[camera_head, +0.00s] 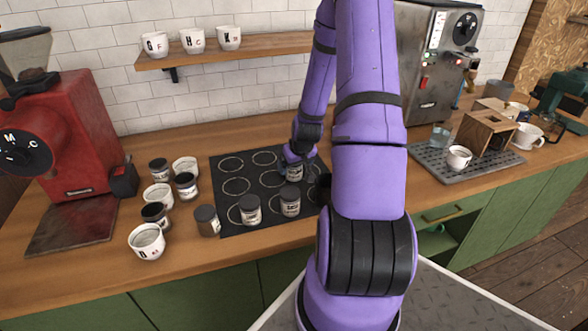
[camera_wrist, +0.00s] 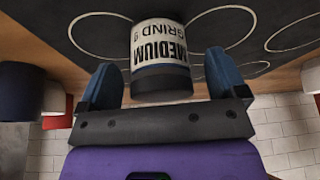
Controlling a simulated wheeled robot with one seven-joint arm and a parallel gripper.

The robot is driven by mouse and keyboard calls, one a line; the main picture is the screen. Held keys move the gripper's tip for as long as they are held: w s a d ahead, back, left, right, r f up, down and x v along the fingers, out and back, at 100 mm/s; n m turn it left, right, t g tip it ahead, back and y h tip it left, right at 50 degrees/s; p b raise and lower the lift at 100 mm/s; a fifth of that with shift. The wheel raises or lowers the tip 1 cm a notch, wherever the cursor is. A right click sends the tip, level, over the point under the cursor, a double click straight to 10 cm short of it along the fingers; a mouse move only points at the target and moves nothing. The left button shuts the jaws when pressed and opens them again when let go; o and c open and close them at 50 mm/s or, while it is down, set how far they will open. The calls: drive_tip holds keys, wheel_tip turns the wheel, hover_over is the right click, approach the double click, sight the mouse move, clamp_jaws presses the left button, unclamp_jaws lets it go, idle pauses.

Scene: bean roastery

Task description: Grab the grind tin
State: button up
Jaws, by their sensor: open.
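The grind tin (camera_wrist: 160,45) has a white label reading "MEDIUM GRIND" and dark ends. In the wrist view it lies between the two blue fingers of my gripper (camera_wrist: 161,62), which are apart with a gap showing on each side. In the head view my gripper (camera_head: 293,158) is over the back right part of the black ringed mat, and the tin (camera_head: 294,174) shows just below it, partly covered by the gripper. Its base stands on the mat (camera_head: 236,170).
Two similar dark-lidded tins (camera_head: 250,211) (camera_head: 290,202) stand on the mat's front. Several tins and white cups (camera_head: 147,242) crowd its left, beside a red grinder (camera_head: 75,130). A shelf (camera_head: 240,50) with cups hangs behind. A drip tray (camera_head: 465,165) sits at right.

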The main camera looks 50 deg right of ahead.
drive_tip(key=shift+x, duration=0.9)
drive_tip(key=c, duration=1.1)
drive_tip(key=shift+o, duration=0.2)
drive_tip(key=shift+r, duration=0.1)
